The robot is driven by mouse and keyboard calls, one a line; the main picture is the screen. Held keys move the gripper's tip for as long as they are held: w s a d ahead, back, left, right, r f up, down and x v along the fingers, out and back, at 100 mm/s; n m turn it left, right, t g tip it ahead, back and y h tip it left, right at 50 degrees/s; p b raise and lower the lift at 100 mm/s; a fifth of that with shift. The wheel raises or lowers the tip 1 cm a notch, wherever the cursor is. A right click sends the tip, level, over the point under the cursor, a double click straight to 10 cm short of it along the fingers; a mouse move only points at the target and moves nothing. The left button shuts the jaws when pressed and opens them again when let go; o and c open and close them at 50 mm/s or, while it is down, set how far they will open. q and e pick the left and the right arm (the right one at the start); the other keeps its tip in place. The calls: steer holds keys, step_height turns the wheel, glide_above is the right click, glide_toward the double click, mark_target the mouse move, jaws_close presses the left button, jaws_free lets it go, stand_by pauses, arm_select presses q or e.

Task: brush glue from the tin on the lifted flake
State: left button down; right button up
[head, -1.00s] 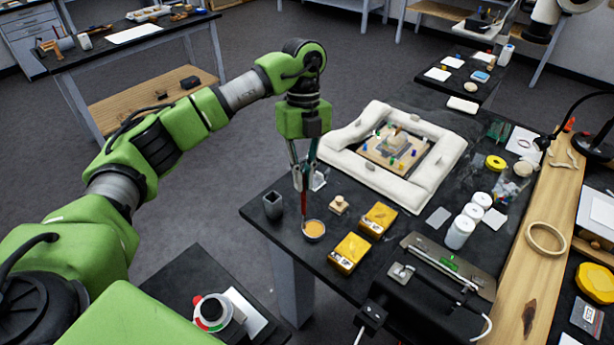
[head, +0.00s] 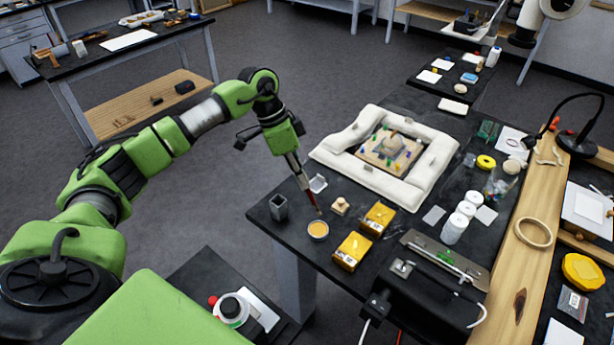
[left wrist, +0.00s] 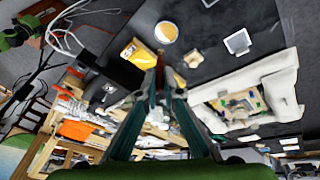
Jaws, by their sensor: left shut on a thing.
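My left gripper (head: 299,178) is shut on a thin brush (head: 312,199) with a reddish handle, tilted with its tip down to the right. The tip appears just above and behind the glue tin (head: 318,231), a small round tin of amber glue at the near table edge; the exact gap is unclear. The tin also shows in the left wrist view (left wrist: 166,32), beyond the closed fingers (left wrist: 160,75). The gilt fragment (head: 391,146) lies inside a white padded frame (head: 335,147), right of and behind the gripper. I cannot make out the lifted flake.
A dark square cup (head: 279,206) stands left of the tin. Two yellow boxes (head: 352,251) (head: 378,219) and a small wooden block (head: 340,206) stand to its right. White jars (head: 455,228) are farther right. A small white tray (head: 317,183) lies behind the tin.

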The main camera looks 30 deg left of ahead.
mark_target(311, 196)
arm_select(q)
steer(key=shift+a+f+n, duration=0.1)
steer(key=shift+n, duration=0.2)
steer(key=shift+f, duration=0.2)
step_height(311, 196, down, 6)
steer(key=b, duration=0.6)
steer(key=shift+r, duration=0.2)
steer(key=shift+f, duration=0.55)
stand_by(0.5)
steer(key=shift+f, duration=0.15)
stand_by(1.6)
